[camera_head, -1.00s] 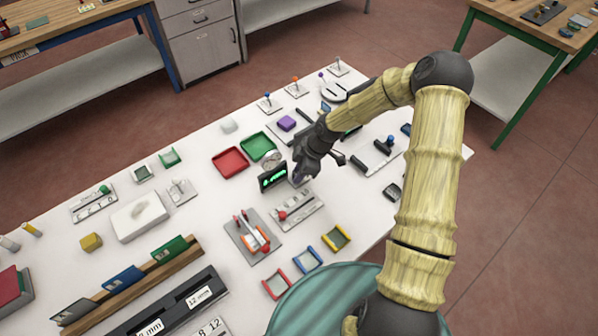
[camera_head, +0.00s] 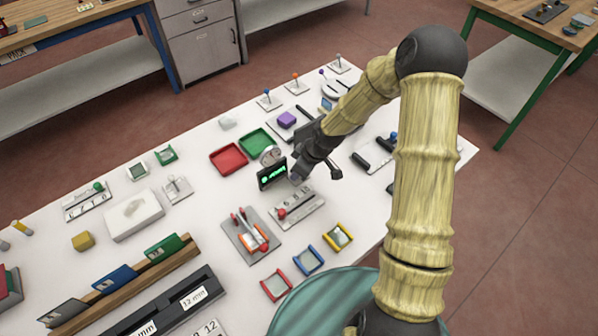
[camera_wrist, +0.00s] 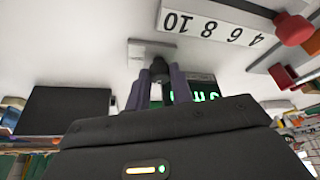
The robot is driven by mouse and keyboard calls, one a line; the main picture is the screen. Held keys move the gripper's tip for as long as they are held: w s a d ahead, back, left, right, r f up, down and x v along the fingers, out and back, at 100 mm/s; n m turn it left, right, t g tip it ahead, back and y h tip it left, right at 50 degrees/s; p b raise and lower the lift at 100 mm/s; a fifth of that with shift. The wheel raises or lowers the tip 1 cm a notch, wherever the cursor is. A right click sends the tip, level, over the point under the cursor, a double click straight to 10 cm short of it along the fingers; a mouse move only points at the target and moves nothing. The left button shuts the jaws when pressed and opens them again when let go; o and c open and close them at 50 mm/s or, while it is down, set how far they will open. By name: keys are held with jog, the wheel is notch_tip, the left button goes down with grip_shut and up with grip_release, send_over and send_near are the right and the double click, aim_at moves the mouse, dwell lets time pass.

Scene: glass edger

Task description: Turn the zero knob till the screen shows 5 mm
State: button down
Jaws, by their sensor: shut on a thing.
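The small black screen (camera_head: 272,174) stands on the white table with green characters lit; its figure is too small to read for certain. In the wrist view the screen (camera_wrist: 203,88) is partly hidden behind my gripper, with the green characters upside down. The zero knob (camera_wrist: 160,69) is a dark knob on a small grey plate (camera_wrist: 150,50) beside the screen. My gripper (camera_head: 296,178) is at the knob, right of the screen in the head view. In the wrist view its purple-grey fingers (camera_wrist: 159,88) are shut on the knob, hiding part of it.
A plate with a numbered scale (camera_wrist: 210,25) and a red knob (camera_head: 282,213) lies just in front of the screen. A round dial (camera_head: 270,154) and the green tray (camera_head: 256,141) stand behind it. A grey fixture with orange parts (camera_head: 250,235) is in front.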

dwell(0.4)
jog(key=c, duration=1.2)
grip_release()
jog(key=shift+c, duration=0.2)
jog(key=shift+r, duration=0.15)
jog(key=v, duration=1.7)
jog(key=shift+s+p, duration=0.15)
jog(key=shift+p, duration=0.3)
jog(key=s+d+r+m+h, duration=0.1)
jog(key=s+d+m+h, duration=0.1)
jog(key=s+m, duration=0.4)
jog(key=s+d+m+h, duration=0.1)
jog(key=s+d+m, duration=0.2)
jog(key=s+m, duration=0.2)
jog(key=s, duration=0.3)
jog(key=shift+s+r+m+h, duration=0.2)
jog(key=shift+r+m+h, duration=0.2)
jog(key=shift+d, duration=0.15)
